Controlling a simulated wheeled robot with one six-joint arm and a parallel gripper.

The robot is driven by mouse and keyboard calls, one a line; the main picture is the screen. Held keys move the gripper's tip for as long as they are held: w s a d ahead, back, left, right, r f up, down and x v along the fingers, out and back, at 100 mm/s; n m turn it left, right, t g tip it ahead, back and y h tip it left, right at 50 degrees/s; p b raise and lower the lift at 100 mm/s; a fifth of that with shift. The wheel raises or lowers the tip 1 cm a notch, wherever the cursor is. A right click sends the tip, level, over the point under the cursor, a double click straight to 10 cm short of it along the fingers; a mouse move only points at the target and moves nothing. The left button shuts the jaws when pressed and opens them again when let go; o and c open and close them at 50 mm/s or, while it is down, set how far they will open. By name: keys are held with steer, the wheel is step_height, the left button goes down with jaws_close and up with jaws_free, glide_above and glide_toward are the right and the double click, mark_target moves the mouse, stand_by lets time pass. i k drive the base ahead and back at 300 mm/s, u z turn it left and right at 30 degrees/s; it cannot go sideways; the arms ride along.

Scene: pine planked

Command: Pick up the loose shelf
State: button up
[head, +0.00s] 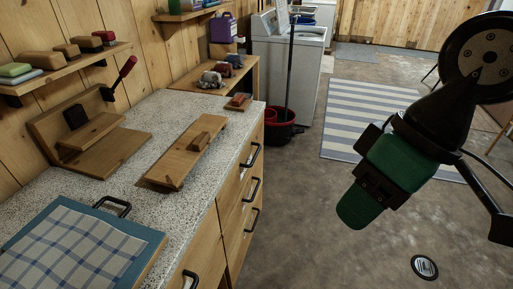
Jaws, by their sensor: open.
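A loose wooden board (178,164), which looks like the loose shelf, lies flat on the speckled countertop (130,195), slanting toward its right edge. My gripper (359,205), black and green, hangs in the air at the right over the floor, well apart from the board. It is open, and I see nothing held in it; its fingers show only partly from this side.
A wooden stand (95,135) with a dark block is left of the board. A blue-framed checked cloth (75,250) lies in front. A wall shelf (75,65) holds several blocks. Black drawer handles (250,190) jut out.

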mark_target(169, 172)
steer(key=z, duration=0.6)
steer(key=k, duration=0.8)
steer(key=z, duration=0.6)
steer(key=i, duration=1.45)
steer(key=u, duration=0.95)
steer(key=i, duration=0.85)
steer(key=u, duration=1.35)
steer(key=i, duration=0.5)
steer(key=u, duration=0.55)
